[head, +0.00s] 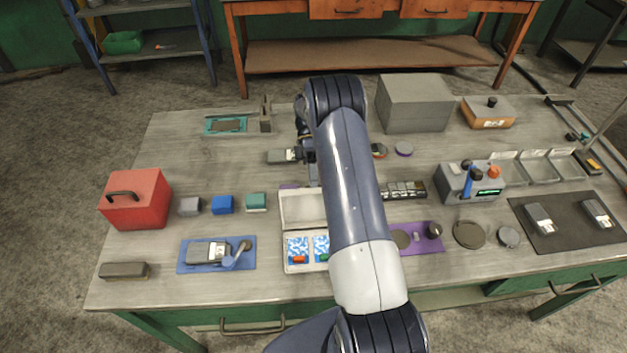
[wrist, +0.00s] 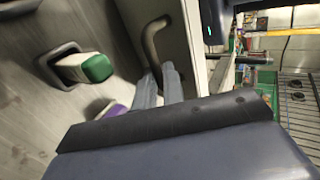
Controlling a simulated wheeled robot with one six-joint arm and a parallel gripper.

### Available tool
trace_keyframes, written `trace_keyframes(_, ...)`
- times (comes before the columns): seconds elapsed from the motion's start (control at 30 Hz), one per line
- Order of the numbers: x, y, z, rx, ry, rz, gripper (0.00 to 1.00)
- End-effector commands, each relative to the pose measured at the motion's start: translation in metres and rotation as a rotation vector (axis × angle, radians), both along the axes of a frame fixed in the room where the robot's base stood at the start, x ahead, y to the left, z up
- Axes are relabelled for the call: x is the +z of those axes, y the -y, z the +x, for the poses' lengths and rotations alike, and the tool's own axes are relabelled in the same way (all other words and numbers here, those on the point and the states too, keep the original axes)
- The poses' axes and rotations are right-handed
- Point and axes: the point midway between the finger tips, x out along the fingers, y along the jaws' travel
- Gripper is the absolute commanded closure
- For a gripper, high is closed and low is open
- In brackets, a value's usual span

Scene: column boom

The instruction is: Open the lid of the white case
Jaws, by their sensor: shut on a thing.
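The white case (head: 287,262) stands near the front middle of the table. Its lid (head: 302,207) is raised at the back, and the inside shows blue-and-white packs with a red and a green item. My arm covers the case's right part. In the wrist view, my gripper (wrist: 160,84) is shut on the lower end of a dark curved handle (wrist: 153,40) fixed to the pale lid panel (wrist: 178,30). In the head view my gripper is behind the lid and largely hidden by my arm.
A red box (head: 150,205) and small blue and teal blocks stand to the left. A blue tray (head: 183,264) lies left of the case, a purple mat (head: 434,242) to its right. A large grey box (head: 412,103) stands at the back.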

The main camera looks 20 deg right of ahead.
Motion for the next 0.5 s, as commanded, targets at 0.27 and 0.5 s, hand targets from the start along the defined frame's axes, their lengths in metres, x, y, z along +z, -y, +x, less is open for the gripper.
trace_keyframes(0.27,-0.0034,-0.0010,-0.0019,0.000,-0.007,0.001,0.70)
trace_keyframes(0.5,-0.0018,-0.0006,-0.0012,0.000,-0.004,0.000,0.68)
